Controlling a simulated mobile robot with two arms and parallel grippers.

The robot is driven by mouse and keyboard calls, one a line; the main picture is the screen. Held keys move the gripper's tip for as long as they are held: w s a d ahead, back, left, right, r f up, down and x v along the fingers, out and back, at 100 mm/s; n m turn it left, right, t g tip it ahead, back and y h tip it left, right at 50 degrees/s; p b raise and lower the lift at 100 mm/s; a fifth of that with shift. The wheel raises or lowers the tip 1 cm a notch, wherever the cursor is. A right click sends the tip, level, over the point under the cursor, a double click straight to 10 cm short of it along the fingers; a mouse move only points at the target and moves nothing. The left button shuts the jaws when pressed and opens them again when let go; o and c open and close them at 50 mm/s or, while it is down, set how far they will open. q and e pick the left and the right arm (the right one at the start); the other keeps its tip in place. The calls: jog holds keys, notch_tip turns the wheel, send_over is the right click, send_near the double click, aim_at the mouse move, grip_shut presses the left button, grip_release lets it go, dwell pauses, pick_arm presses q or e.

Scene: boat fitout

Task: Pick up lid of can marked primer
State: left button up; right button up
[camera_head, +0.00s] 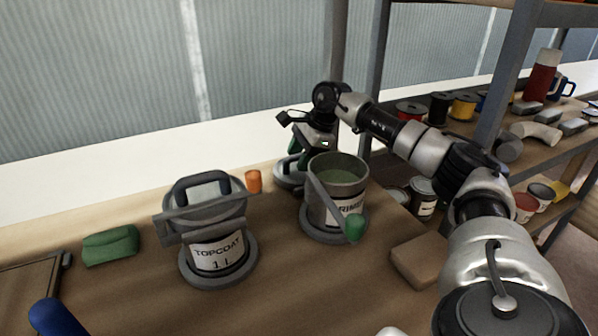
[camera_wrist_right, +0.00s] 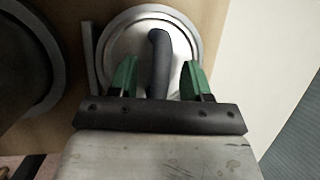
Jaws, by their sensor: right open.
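The can marked primer (camera_head: 346,208) stands open on the bench, with green contents showing inside. A round grey lid (camera_head: 283,177) lies flat on the bench behind it, partly hidden by my right gripper and the can. In the right wrist view the lid (camera_wrist_right: 192,28) has a pale top and a dark raised handle (camera_wrist_right: 159,62). My right gripper (camera_head: 296,157) is over the lid. Its green fingers (camera_wrist_right: 157,80) are open, one on each side of the handle, with gaps visible. My left gripper is not in view.
A can marked topcoat (camera_head: 217,252) stands left, its lid on. A grey bar with a green end (camera_head: 354,227) crosses the primer can's front. An orange cup (camera_head: 253,181), green block (camera_head: 111,245) and brown block (camera_head: 416,262) are nearby. A loaded shelf (camera_head: 540,135) stands right.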

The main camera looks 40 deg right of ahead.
jog(key=shift+w+a+f, duration=0.1)
jog(key=shift+f, duration=0.05)
grip_shut()
